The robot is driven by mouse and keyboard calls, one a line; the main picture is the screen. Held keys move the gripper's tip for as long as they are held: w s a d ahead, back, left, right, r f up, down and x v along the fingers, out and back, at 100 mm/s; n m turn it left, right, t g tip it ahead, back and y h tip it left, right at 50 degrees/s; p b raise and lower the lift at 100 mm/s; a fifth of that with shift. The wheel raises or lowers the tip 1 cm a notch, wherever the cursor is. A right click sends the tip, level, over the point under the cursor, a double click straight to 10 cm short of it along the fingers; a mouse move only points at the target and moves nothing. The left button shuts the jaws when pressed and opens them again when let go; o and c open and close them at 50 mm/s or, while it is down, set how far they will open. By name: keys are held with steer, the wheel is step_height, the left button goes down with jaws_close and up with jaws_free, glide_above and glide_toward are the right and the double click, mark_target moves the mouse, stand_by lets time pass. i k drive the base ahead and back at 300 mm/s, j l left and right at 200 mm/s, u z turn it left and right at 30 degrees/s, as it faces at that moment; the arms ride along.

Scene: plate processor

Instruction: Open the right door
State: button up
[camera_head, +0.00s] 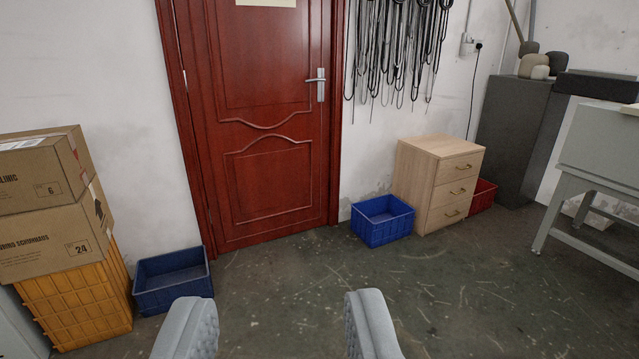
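A red-brown wooden door (262,120) stands shut in its frame on the far wall, left of the middle. Its silver lever handle (318,84) is on the door's right side, with the lever pointing left. No other door shows in this view. My gripper (276,318) is at the bottom of the picture, its two grey fingers wide apart with nothing between them. It is well short of the door, with bare floor in between.
Cardboard boxes (48,235) sit on a yellow crate (80,305) at left, beside a dark blue bin (172,280). A blue bin (382,220) and wooden drawer cabinet (438,183) stand right of the door. A grey table (600,150) is at far right. The middle floor is clear.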

mark_target(262, 132)
steer(key=i+l+z, duration=0.2)
steer(key=i, duration=1.55)
steer(key=i+l+u, duration=0.15)
steer(key=i+u, duration=0.3)
steer(key=i, duration=0.15)
steer(key=i+l+u, duration=0.95)
steer(key=i+j, duration=0.05)
steer(key=i, duration=0.05)
